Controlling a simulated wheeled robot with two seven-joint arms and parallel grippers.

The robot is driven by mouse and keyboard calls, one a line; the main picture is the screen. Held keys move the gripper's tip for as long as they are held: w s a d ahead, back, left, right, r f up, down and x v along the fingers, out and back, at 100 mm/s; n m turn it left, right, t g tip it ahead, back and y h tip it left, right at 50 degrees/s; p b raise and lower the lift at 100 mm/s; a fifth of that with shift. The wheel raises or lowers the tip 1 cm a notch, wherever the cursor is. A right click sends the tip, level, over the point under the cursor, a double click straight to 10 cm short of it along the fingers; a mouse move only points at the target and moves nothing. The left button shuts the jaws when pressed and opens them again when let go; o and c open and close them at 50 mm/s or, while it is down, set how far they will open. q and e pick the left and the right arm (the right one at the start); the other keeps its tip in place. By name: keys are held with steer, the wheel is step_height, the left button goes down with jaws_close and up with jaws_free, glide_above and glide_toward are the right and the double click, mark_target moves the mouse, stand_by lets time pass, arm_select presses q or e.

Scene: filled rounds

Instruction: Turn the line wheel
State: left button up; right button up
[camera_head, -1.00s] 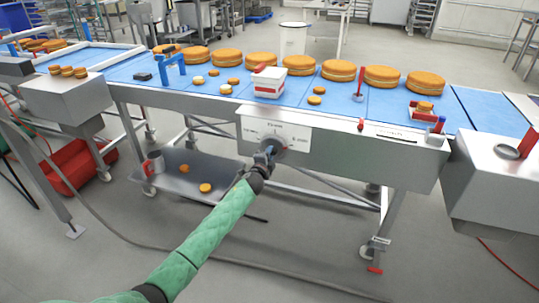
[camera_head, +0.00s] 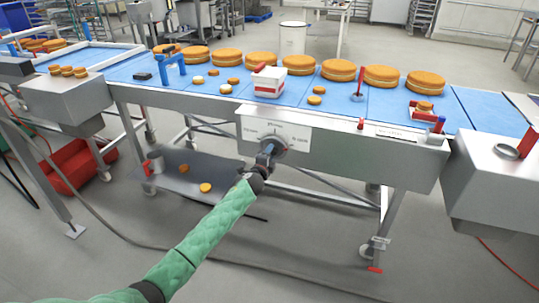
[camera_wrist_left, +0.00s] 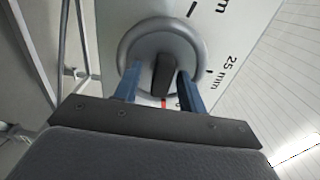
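The line wheel (camera_head: 280,146) is a grey round dial on a white plate (camera_head: 292,131) on the conveyor's front side. In the left wrist view the wheel (camera_wrist_left: 132,50) has a dark raised bar (camera_wrist_left: 162,74) across its middle. My left gripper (camera_head: 265,155) is at the wheel in the head view. In the left wrist view its two blue fingers (camera_wrist_left: 158,82) stand on either side of the bar, with small gaps visible, so it looks open around the bar. A red mark shows below the bar. My right gripper is not in view.
The blue conveyor (camera_head: 335,105) carries several filled rounds (camera_head: 261,60) and a white-and-red box (camera_head: 269,82). A grey tray (camera_head: 214,183) hangs below left of the wheel. A steel box (camera_head: 490,185) stands at the right. A cable crosses the floor.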

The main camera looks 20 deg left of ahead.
arm_select(q)
steer(key=shift+r, duration=0.1)
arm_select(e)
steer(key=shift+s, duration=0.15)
arm_select(q)
steer(key=shift+s, duration=0.1)
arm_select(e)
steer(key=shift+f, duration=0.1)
arm_select(q)
steer(key=s, duration=0.7)
steer(key=shift+s+a+b, duration=0.15)
steer(key=shift+s+b, duration=0.1)
steer(key=shift+b, duration=0.15)
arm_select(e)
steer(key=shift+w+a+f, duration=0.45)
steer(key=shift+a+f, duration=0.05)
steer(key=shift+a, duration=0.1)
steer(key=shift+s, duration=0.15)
